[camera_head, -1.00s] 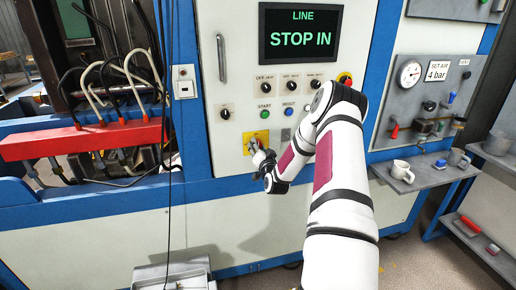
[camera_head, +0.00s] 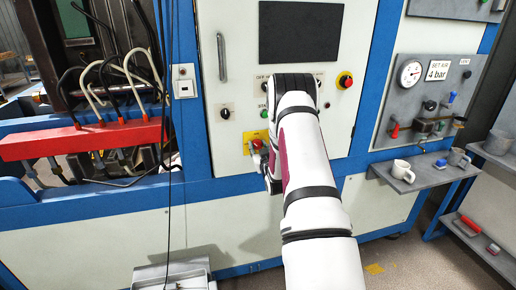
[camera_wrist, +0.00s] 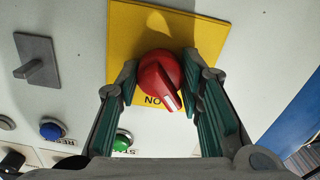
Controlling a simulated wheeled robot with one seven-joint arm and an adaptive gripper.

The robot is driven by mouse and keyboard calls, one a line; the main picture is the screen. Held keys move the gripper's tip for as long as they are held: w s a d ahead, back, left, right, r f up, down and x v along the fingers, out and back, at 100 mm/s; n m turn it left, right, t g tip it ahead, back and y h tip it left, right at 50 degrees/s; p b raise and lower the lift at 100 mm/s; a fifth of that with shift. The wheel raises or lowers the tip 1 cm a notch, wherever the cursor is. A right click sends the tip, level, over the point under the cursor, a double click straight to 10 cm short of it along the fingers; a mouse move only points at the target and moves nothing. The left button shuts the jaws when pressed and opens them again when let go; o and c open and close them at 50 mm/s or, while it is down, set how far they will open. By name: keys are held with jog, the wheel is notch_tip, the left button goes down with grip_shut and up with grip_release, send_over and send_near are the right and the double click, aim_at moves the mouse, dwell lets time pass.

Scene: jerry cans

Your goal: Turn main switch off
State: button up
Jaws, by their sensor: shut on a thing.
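The main switch is a red rotary knob (camera_wrist: 160,80) on a yellow plate (camera_wrist: 210,35), seen in the wrist view. The knob's white pointer line slants towards the lower right, and part of the lettering on the plate, "ON", shows upside down beside it. My gripper (camera_wrist: 166,82) has one finger on each side of the knob and is shut on it. In the head view the yellow plate (camera_head: 248,136) sits low on the white cabinet door, with my gripper (camera_head: 258,148) at the knob. The display screen (camera_head: 300,32) above is dark.
A blue button (camera_wrist: 52,130) and a green button (camera_wrist: 122,140) lie close to my fingers. A red emergency button (camera_head: 345,80) is on the right of the door. Cables hang on the left.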

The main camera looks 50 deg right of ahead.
jog(key=n, duration=0.4)
jog(key=shift+n, duration=0.3)
jog(key=n, duration=0.4)
jog(key=shift+b, duration=0.35)
jog(key=shift+n, duration=0.3)
jog(key=o, duration=1.2)
jog(key=shift+c, duration=0.2)
jog(key=shift+s, duration=0.1)
jog(key=v, duration=1.2)
